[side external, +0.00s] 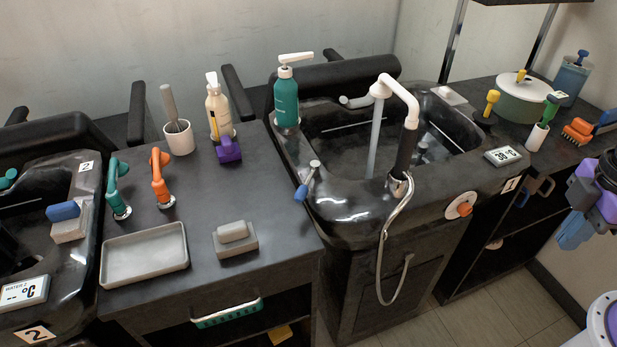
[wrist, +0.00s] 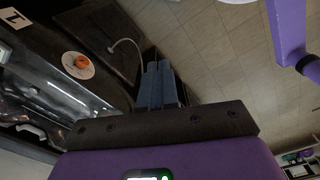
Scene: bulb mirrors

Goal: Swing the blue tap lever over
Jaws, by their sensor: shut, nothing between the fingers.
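The blue tap lever (side external: 302,192) is on the left front rim of the right-hand black basin (side external: 345,207). Its chrome stem rises up and right from the blue grip. My gripper (side external: 572,235) is at the far right of the side view, well away from the lever and in front of the basin unit. Its blue-grey fingers (wrist: 158,68) are together and empty in the wrist view. I cannot pick out the blue lever in the wrist view. A pale stream (side external: 375,140) hangs below the white spray head (side external: 380,88) over the basin.
An orange knob on a white disc (side external: 460,206) sits on the basin's front; it also shows in the wrist view (wrist: 78,64). A hose (side external: 382,250) loops down the front. Teal (side external: 118,188) and orange (side external: 161,178) handles stand on the left counter. The floor ahead is clear.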

